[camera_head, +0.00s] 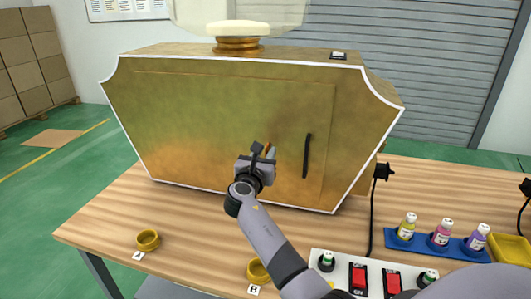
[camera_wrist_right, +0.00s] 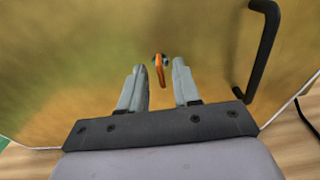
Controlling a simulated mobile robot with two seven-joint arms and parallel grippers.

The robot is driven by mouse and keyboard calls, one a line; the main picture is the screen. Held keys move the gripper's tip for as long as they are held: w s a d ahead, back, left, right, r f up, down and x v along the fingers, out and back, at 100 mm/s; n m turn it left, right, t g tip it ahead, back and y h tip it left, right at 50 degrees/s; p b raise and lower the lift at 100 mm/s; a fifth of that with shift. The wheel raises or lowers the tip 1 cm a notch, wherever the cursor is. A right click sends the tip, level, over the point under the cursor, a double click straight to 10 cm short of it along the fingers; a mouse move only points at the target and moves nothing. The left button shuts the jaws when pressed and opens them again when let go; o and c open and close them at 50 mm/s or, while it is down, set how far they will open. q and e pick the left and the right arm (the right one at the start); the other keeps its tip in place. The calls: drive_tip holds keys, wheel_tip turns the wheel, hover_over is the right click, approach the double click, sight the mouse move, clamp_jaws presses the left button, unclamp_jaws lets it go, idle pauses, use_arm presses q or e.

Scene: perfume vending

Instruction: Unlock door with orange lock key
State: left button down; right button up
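The gold door (camera_head: 215,125) fills the white-edged front of the vending cabinet and looks shut. A black handle (camera_head: 307,156) is on its right side, also in the right wrist view (camera_wrist_right: 262,60). The orange key (camera_wrist_right: 159,72) sits at a small round lock (camera_wrist_right: 160,60) on the door, left of the handle. It shows as a small orange bit in the head view (camera_head: 267,148). My right gripper (camera_head: 264,154) is at the door. Its fingers (camera_wrist_right: 159,80) are open, one on each side of the key, with gaps visible. My left gripper is out of view.
On the wooden table (camera_head: 200,215) stand two gold rings (camera_head: 148,240), one labelled B. At right are a switch panel with red switches (camera_head: 358,278), a blue tray (camera_head: 440,246) with small bottles, a yellow tray (camera_head: 508,249) and black cables. The table's left front is mostly clear.

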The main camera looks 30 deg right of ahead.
drive_tip(key=shift+w+d, duration=0.35)
drive_tip(key=shift+d, duration=0.1)
clamp_jaws()
